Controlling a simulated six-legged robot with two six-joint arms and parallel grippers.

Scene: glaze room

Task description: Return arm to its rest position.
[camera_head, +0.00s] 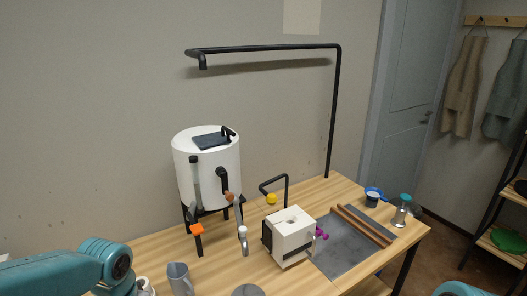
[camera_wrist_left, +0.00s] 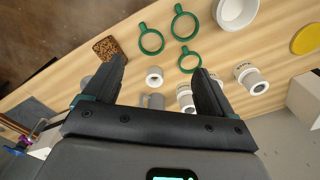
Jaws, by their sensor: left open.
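My left arm (camera_head: 62,265) reaches in from the lower left in the head view; its gripper is out of sight there. In the left wrist view my left gripper (camera_wrist_left: 160,68) is open, with its two dark fingers wide apart. It holds nothing. A small white cup-like piece (camera_wrist_left: 154,75) and a grey jug (camera_wrist_left: 152,101) show between the fingers, apart from them as far as I can see. A teal part of my right arm (camera_head: 465,288) shows at the bottom right of the head view; its gripper is out of frame.
The wooden table (camera_head: 150,250) carries a white tank (camera_head: 208,170) on legs, a white box (camera_head: 290,238), a grey slab (camera_head: 345,252) and a grey pitcher (camera_head: 179,279) near my left arm. A black overhead pipe (camera_head: 265,47) spans the back. Green rings (camera_wrist_left: 151,40) lie beyond my fingers.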

